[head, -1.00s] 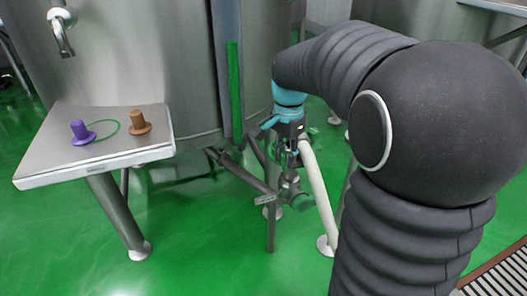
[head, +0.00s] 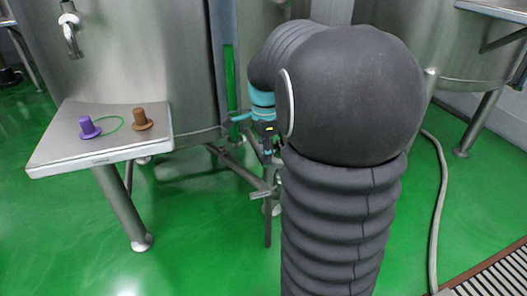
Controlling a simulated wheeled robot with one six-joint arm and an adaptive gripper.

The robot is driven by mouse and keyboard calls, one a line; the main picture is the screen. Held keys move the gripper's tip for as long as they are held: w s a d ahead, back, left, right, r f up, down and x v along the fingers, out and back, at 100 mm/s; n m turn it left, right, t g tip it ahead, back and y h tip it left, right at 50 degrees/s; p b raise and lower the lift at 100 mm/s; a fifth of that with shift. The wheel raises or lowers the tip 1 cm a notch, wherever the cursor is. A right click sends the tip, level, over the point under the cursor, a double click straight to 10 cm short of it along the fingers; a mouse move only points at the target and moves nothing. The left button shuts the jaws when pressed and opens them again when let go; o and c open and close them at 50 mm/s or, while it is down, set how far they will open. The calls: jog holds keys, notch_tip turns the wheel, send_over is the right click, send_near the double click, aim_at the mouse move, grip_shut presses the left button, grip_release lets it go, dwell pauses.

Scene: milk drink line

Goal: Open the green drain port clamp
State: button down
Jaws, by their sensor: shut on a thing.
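My gripper (head: 270,157) points down at the drain pipework beneath the large steel tank, in the middle of the picture. It is shut on a small part at the drain port, which looks to be the clamp. My own arm covers most of the port, so the clamp's shape and its green colour cannot be made out. A metal valve handle (head: 262,194) sticks out to the left just below the fingers.
Tank legs and struts (head: 240,172) crowd the gripper. A hose (head: 440,195) lies at right. Green floor is open at front left.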

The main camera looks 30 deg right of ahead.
jog(key=c, duration=0.9)
grip_release()
jog(key=shift+s, duration=0.1)
jog(key=shift+c, duration=0.2)
jog(key=shift+r, duration=0.1)
notch_tip(320, 180, up, 12)
